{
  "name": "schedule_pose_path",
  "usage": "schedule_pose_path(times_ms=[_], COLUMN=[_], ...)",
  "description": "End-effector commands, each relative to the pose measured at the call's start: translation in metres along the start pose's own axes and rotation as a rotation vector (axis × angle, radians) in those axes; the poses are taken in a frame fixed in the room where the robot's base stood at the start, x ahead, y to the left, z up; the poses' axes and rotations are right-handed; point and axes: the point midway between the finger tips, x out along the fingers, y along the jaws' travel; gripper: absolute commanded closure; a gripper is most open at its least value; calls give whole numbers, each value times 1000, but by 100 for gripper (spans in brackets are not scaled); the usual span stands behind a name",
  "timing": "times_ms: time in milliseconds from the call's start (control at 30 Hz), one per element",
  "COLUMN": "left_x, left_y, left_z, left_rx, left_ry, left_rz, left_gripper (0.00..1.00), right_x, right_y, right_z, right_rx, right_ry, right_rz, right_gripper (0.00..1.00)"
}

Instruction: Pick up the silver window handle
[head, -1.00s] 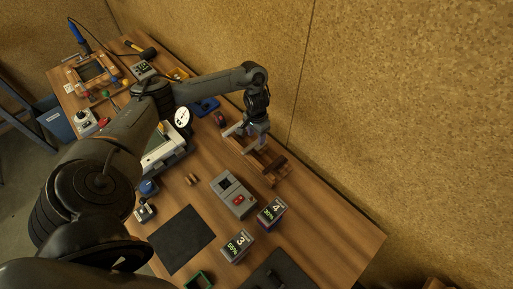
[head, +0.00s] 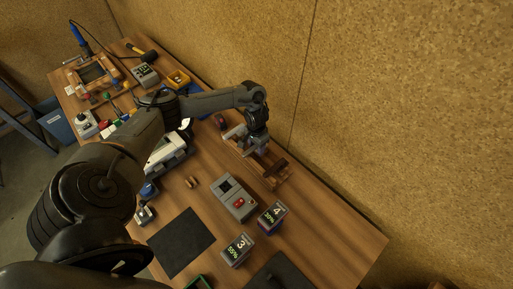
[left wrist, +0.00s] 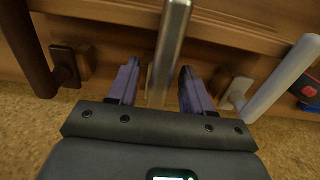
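The silver window handle (left wrist: 168,50) shows in the left wrist view as a metal bar standing out from a wooden rack (left wrist: 220,32). My left gripper (left wrist: 158,72) is open, with one purple finger on each side of the silver handle. A gap shows between the handle and the left finger; I cannot tell whether the right finger touches it. In the head view my left gripper (head: 258,150) is down at the rack (head: 270,182) and hides the silver handle. My right gripper is not in view.
In the left wrist view a dark brown handle (left wrist: 28,50) stands left of the gripper and a white handle (left wrist: 285,78) right. The cork wall (head: 330,110) is close behind the rack. A grey box with a red button (head: 234,196) stands in front.

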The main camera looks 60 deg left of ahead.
Motion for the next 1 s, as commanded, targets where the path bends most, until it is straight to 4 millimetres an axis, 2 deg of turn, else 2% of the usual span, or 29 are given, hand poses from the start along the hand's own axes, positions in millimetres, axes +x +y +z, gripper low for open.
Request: schedule_pose_path(times_ms=[33, 67, 300, 733, 1000], left_x=[0, 0, 0, -6, -33], left_y=[0, 0, 0, 0, 0], left_z=[0, 0, 0, -1, -2], left_rx=[0, 0, 0, 0, 1], left_ry=[0, 0, 0, 3, 4], left_rz=[0, 0, 0, 1, 1], left_gripper=[58, 63, 100, 100, 100], right_x=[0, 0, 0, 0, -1], right_y=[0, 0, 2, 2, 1], right_z=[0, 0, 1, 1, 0], right_rx=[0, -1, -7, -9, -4], right_ry=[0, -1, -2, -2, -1], right_rz=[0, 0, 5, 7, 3], right_gripper=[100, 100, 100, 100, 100])
